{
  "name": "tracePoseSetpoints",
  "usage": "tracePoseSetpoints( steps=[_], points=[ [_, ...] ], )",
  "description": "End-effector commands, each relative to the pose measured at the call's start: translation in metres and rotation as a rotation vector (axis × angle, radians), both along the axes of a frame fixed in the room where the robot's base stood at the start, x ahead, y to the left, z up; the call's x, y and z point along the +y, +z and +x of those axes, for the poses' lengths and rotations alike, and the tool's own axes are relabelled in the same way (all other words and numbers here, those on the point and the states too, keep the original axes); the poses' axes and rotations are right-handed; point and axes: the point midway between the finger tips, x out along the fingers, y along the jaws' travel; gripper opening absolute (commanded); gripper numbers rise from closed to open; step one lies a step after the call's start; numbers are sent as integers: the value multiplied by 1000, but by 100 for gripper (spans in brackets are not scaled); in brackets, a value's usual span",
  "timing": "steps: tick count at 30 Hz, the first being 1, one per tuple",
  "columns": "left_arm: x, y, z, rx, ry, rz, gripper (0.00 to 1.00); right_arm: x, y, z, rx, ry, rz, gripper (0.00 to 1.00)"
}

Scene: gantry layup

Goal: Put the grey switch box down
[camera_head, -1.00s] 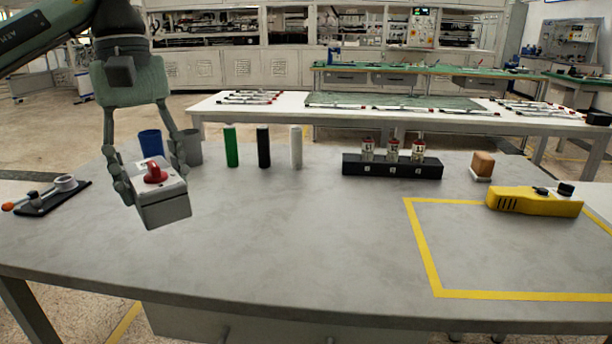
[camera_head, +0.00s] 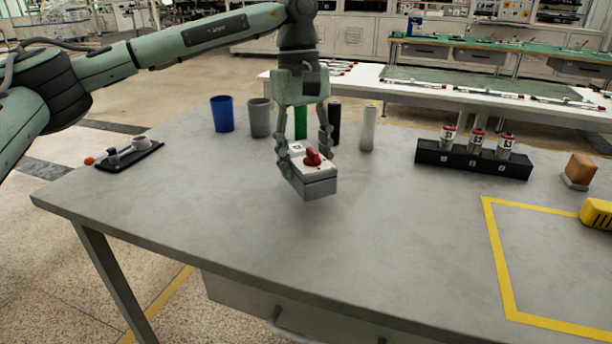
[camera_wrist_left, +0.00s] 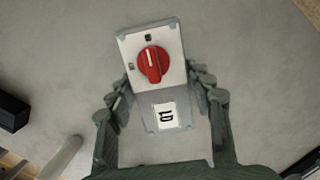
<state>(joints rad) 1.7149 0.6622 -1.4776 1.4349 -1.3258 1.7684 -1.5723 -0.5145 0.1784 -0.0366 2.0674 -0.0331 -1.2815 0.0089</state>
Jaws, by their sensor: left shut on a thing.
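The grey switch box (camera_head: 316,186) has a pale top face and a red rotary knob. My left gripper (camera_head: 306,152) comes down from above and is shut on it, one finger on each side. In the left wrist view the switch box (camera_wrist_left: 163,107) sits between the fingers of my left gripper (camera_wrist_left: 166,95), with the red knob and a black-and-white label facing the camera. The box appears to be above the grey table (camera_head: 240,215); the gap beneath it is hard to judge. My right gripper is not in view.
A blue cup (camera_head: 222,114), a grey cup (camera_head: 260,118) and green, black and white cylinders stand behind the box. A black rack (camera_head: 470,160) holds three small jars. A yellow-taped area (camera_head: 497,250) lies at right. The table in front is clear.

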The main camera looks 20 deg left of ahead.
Motion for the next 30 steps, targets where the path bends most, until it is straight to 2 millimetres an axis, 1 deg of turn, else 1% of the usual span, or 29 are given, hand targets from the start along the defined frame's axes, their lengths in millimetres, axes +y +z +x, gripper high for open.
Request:
tracePoseSetpoints(
  steps=[2,6,9,12,20,21,26,30],
  points=[
    [0,-5,1,0,0,0,13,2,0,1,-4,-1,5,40],
    [0,-25,0,2,1,1,13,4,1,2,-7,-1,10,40],
    [0,-37,0,1,1,1,13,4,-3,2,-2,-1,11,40],
    [0,-40,0,-1,1,0,13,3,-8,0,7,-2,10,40],
    [0,-42,0,-1,1,-1,13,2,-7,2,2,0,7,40],
    [0,-43,0,0,1,0,52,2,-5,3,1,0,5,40],
    [0,-42,0,0,1,0,72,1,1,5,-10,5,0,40],
    [0,-42,0,0,2,0,72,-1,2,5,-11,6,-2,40]
  ],
)
